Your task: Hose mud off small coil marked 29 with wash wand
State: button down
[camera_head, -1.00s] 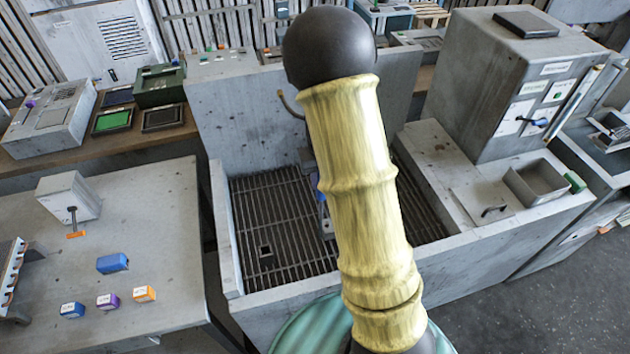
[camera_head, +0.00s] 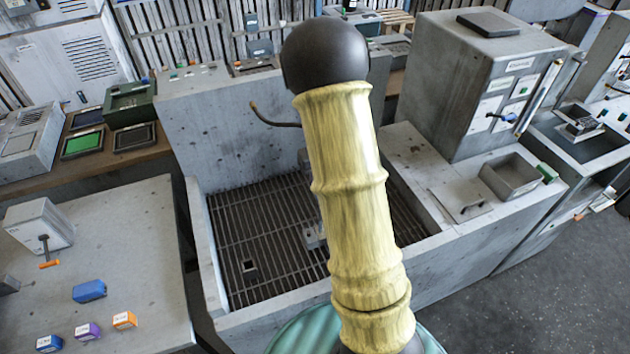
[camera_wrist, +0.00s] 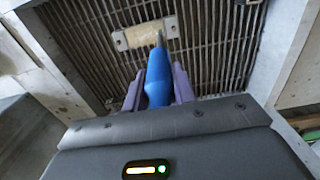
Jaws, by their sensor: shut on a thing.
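My gripper (camera_wrist: 157,76) has purple fingers shut on the blue wash wand (camera_wrist: 158,92) in the wrist view. The wand's grey nozzle points away from me over the slatted grate. A small beige bar-like piece (camera_wrist: 133,36) with a fixing at each end lies near the nozzle tip. It may be the small coil; I read no mark 29 on it. Whether the nozzle touches it, I cannot tell. In the head view my arm hides the gripper and the wand. A small pale block (camera_head: 313,236) shows on the grate beside my arm.
The grate (camera_head: 262,220) lies inside a walled grey wash basin (camera_head: 205,262). A dark hose (camera_head: 272,122) curves out at the back wall. A tall grey cabinet (camera_head: 440,90) and an open tray (camera_head: 512,178) stand right. A left table (camera_head: 120,235) holds several small coloured blocks.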

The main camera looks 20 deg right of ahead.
jog(key=shift+d+f, duration=0.1)
dwell(0.3)
jog(key=shift+f+b, duration=0.6)
jog(key=shift+f, duration=0.05)
dwell(1.2)
jog(key=shift+d, duration=1.5)
dwell(0.7)
jog(key=shift+d, duration=1.4)
dwell(0.7)
